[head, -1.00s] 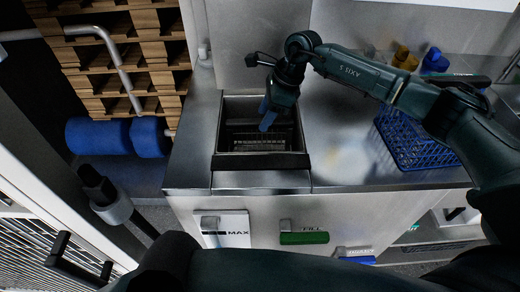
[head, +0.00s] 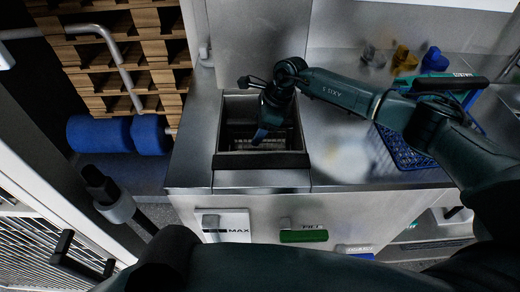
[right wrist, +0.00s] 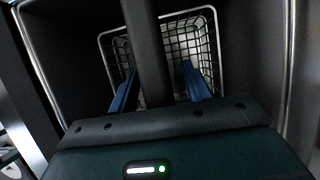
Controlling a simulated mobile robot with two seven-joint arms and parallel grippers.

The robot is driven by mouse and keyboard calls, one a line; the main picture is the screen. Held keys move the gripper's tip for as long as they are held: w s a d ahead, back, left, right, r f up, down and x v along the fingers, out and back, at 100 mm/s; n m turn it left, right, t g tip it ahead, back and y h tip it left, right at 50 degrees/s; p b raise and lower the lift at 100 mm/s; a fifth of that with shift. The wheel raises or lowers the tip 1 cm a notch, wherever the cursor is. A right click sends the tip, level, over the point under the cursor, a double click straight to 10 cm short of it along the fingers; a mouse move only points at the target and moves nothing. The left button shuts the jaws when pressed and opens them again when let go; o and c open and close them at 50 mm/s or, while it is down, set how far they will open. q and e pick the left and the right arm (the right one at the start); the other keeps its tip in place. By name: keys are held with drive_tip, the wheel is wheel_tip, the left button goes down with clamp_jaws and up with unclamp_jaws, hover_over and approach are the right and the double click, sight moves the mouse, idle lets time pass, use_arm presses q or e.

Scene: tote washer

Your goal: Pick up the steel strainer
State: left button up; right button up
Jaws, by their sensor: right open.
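The steel strainer (right wrist: 204,48) is a wire-mesh basket with a bright rim, down inside the square sink well (head: 308,160). In the head view only a little of its mesh (head: 284,146) shows, behind my right gripper. A dark bar hides the strainer's middle in the wrist view. My left gripper is not seen.
The well's steel walls stand close around my right gripper. A blue wire basket (head: 397,150) sits on the counter (head: 335,165) to the right, with small yellow (head: 404,57) and blue (head: 434,58) items behind. A green FILL handle (head: 303,236) is on the front.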

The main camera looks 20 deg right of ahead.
drive_tip(key=shift+f+b, duration=0.2)
drive_tip(key=shift+b, duration=0.1)
drive_tip(key=shift+c, duration=0.3)
clamp_jaws()
idle(0.4)
drive_tip(key=shift+r, duration=0.1)
